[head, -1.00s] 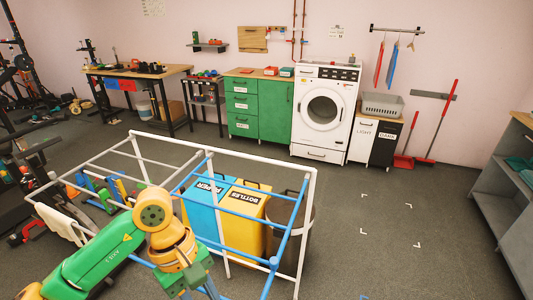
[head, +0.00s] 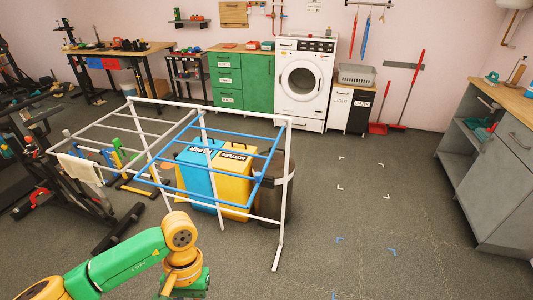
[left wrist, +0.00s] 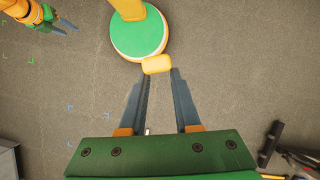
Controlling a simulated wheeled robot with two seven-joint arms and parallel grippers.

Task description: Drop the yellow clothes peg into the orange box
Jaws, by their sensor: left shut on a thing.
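In the left wrist view my left gripper (left wrist: 162,74) has a small yellow block (left wrist: 157,64) between its fingertips. It looks like the yellow clothes peg, held end-on above the grey floor; its far shape is hidden. In the head view my left arm comes in from the lower left, and its fingers and the peg are out of the picture. My right gripper (left wrist: 70,28) shows at the top left of the left wrist view, clear of the peg; its jaw gap is too small to judge. I cannot make out an orange box in either view.
A white and blue drying rack (head: 287,185) stands ahead of my left arm, around a blue paper bin (head: 197,180) and a yellow bottles bin (head: 232,187). A dark bin (head: 270,205) is beside them. Floor right of the rack is open, up to a grey cabinet (head: 490,190).

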